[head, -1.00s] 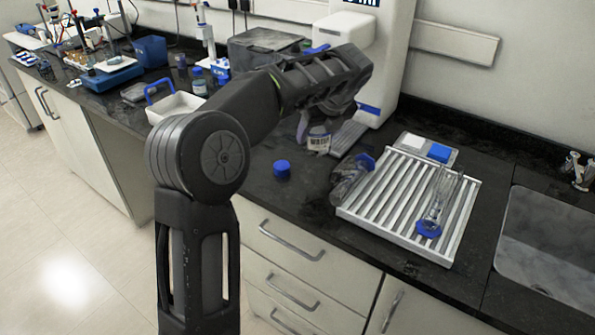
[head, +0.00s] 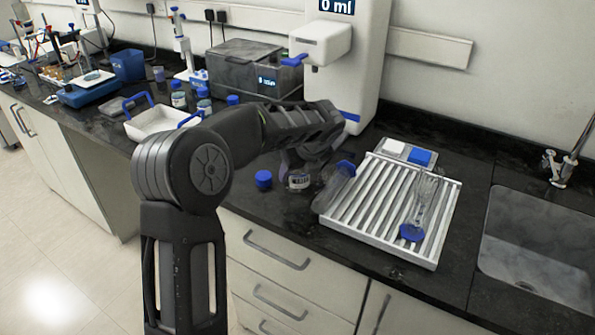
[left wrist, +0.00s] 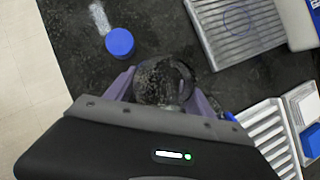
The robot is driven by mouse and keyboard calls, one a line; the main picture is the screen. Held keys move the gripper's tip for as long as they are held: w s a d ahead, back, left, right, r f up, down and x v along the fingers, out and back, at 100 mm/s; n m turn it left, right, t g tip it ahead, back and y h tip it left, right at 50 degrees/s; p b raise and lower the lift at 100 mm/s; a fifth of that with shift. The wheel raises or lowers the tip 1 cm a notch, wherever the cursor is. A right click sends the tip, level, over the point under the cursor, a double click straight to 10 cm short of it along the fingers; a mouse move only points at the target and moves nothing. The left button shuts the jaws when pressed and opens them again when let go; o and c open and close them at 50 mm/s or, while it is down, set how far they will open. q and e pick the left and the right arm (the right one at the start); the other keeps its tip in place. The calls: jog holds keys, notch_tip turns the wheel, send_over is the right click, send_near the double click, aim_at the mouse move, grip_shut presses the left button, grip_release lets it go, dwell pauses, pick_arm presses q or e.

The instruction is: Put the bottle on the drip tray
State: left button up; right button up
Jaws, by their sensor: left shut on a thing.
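The bottle (head: 299,182) is clear glass with a pale label, and its cap is off. My left gripper (head: 304,160) is shut on it. In the left wrist view the bottle (left wrist: 163,82) stands between the two fingers (left wrist: 160,92), seen from above. I cannot tell whether its base touches the counter. The drip tray (left wrist: 235,22), a grey ridged plate with a ring mark, lies apart from the bottle at the top of the left wrist view. In the head view my arm hides it below the dispenser (head: 345,70). My right gripper is not in view.
A blue cap (head: 263,179) lies on the counter near the bottle. A white slatted rack (head: 345,222) holds a glass cylinder with a blue base (head: 411,232). Another glass cylinder (head: 334,188) lies at its left edge. A sink (head: 540,245) is at right.

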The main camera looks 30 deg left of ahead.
pick_arm(q)
jog(key=shift+f, duration=0.1)
jog(key=o, duration=1.6)
jog(key=shift+s+d+r, duration=0.1)
jog(key=shift+d+r, duration=0.05)
jog(key=shift+r, duration=0.25)
jog(key=v, duration=1.1)
jog(key=shift+s+d+r, duration=0.1)
jog(key=shift+c, duration=0.3)
